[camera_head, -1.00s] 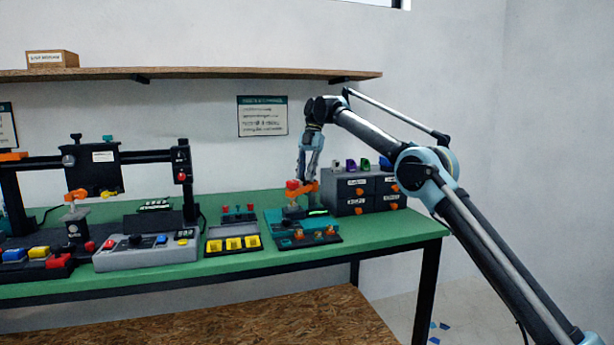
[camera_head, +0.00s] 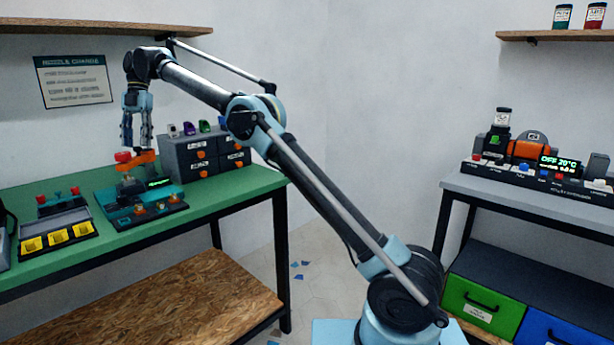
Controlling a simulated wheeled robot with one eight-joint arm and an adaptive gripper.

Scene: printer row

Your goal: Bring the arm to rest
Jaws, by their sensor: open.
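My arm reaches from its base at the lower right across to the green workbench (camera_head: 235,197) on the left. My gripper (camera_head: 137,143) points down over a teal-and-black station (camera_head: 118,213) on that bench. Its fingers are apart. Just below the fingertips is an orange piece with a red knob (camera_head: 138,159) on the station. The fingertips overlap the top of this piece in the picture, and I cannot tell whether they touch it.
A grey drawer cabinet (camera_head: 188,158) with orange knobs stands right of the gripper. A tray of yellow blocks (camera_head: 58,239) sits left of the station. A wall shelf (camera_head: 100,27) is above the arm. At right, a grey bench (camera_head: 535,195) carries a machine reading OFF 20°C.

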